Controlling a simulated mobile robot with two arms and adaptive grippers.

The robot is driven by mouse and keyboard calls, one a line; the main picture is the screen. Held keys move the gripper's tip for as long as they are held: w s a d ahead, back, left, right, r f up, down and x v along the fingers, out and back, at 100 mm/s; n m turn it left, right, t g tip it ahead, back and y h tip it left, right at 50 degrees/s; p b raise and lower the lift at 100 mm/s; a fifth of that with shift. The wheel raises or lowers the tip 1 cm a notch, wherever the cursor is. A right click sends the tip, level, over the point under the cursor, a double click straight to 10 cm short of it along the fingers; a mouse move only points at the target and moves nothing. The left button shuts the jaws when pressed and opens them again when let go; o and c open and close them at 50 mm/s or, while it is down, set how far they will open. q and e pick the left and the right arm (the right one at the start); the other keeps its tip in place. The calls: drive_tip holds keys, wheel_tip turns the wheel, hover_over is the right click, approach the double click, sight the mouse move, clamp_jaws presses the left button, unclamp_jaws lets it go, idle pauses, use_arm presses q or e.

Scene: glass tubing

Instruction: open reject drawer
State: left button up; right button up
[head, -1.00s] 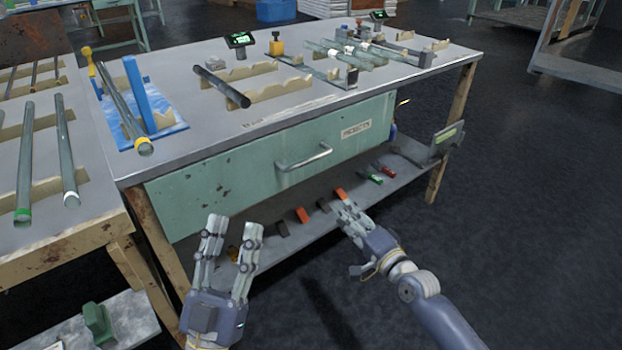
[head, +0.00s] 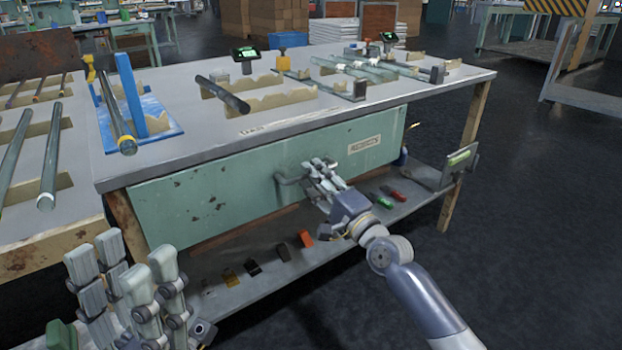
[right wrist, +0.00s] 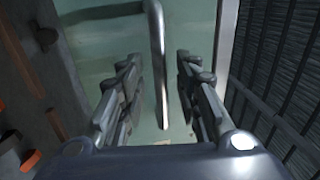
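The green reject drawer (head: 210,200) is under the workbench top, its front flush with the bench and a "REJECTS" label (head: 364,144) at its right. Its metal bar handle (head: 284,181) is partly hidden by my right gripper (head: 318,172). In the right wrist view the handle (right wrist: 157,35) runs between the two fingers of my right gripper (right wrist: 157,62), which stand open with a gap on each side of the bar. My left gripper (head: 126,264) is open and empty in front of the bench at the lower left.
Glass tubes, wooden racks and a blue stand (head: 135,95) are on the bench top. A lower shelf (head: 235,290) holds several coloured small items and a tilted panel (head: 455,168). A second tube table (head: 25,225) adjoins at left. Floor at right is clear.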

drive_tip(key=shift+x, duration=0.75)
clamp_jaws()
